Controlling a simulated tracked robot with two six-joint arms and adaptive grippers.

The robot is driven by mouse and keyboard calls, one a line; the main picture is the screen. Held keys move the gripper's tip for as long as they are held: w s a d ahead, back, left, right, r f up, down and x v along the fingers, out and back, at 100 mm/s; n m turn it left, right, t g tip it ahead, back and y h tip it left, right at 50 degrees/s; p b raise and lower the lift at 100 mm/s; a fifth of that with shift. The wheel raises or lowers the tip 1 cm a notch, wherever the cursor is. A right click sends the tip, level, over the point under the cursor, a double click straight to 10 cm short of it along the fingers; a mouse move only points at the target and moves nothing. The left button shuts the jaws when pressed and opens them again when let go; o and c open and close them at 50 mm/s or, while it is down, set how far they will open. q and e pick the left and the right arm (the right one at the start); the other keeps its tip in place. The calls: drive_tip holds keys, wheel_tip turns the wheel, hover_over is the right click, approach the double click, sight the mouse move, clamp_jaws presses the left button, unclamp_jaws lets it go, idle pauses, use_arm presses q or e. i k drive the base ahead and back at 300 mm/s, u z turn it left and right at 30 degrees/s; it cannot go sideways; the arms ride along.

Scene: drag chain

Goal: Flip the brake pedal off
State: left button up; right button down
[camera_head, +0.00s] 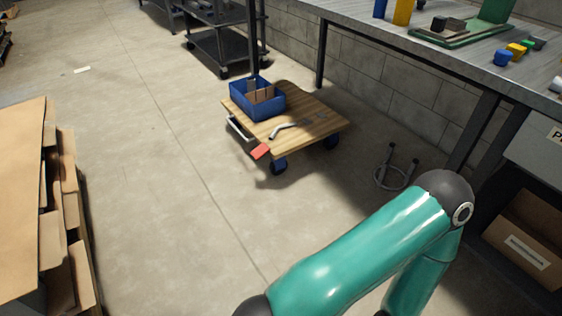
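A low wooden dolly (306,118) on casters stands on the floor near the middle of the camera_head view. A small red pedal (261,152) sticks out low at its front edge, above a blue caster. I cannot tell from here whether the pedal is pressed down or raised. One of my teal arms crosses the lower right of the view, well in front of the dolly and apart from it. Neither of my grippers shows.
A blue bin (252,106) with cardboard in it and a pale curved piece (282,130) lie on the dolly. A workbench (440,70) stands at the right. Cardboard boxes (60,230) are stacked at the left. Open floor (170,200) lies between the boxes and the dolly.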

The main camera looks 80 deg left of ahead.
sight(262, 149)
drive_tip(key=z, duration=0.7)
drive_tip(key=i, duration=0.2)
drive_tip(key=u, duration=1.85)
drive_tip(key=i, duration=0.2)
drive_tip(key=u, duration=2.1)
drive_tip(key=k, duration=0.6)
drive_tip(key=u, duration=0.3)
drive_tip(key=i, duration=1.6)
drive_tip(key=z, duration=0.35)
